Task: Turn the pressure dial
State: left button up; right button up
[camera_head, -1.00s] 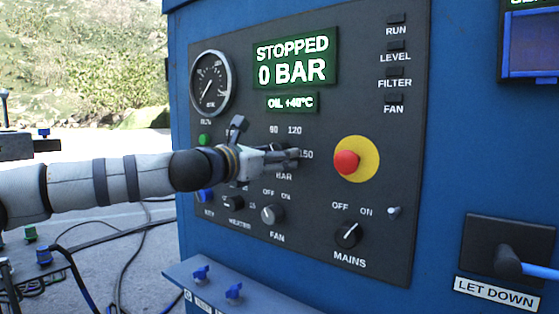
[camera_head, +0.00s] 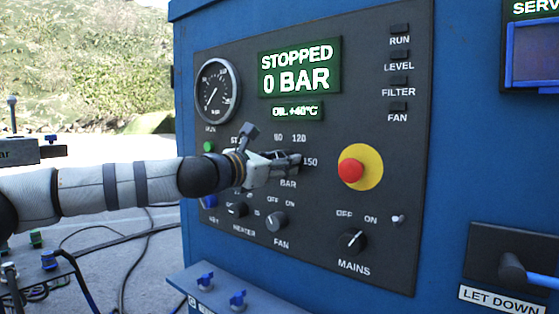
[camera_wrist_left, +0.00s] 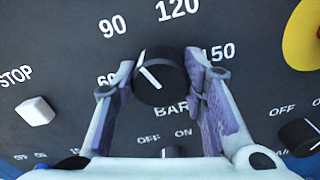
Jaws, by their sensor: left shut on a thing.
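The pressure dial (camera_wrist_left: 156,78) is a round black knob with a white pointer line. In the left wrist view the line slants up and left, toward the 90 mark. The dial's scale reads 60, 90, 120 and 150, with BAR below. My left gripper (camera_wrist_left: 158,72) has one finger on each side of the knob and is shut on it. In the head view my left gripper (camera_head: 294,160) reaches in from the left and mostly hides the dial. My right gripper is not in view.
A red emergency button (camera_head: 350,171) on a yellow disc sits right of the dial. Below are the fan knob (camera_head: 276,222) and mains knob (camera_head: 353,241). A gauge (camera_head: 217,92) and the STOPPED, 0 BAR display (camera_head: 300,68) are above. A white button (camera_wrist_left: 35,111) is beside STOP.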

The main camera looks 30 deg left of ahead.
pick_arm(q)
jog(key=m+p, duration=0.1)
jog(key=m, duration=0.4)
jog(key=shift+r, duration=0.15)
jog(key=m+p, duration=0.1)
jog(key=m, duration=0.4)
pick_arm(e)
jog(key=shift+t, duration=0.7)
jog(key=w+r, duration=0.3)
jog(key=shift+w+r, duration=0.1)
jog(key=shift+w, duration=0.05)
pick_arm(q)
jog(key=shift+f+m, duration=0.2)
jog(key=shift+m, duration=0.1)
jog(key=o, duration=1.2)
jog(key=shift+c, duration=0.2)
jog(key=s, duration=1.2)
jog(key=shift+a, duration=0.45)
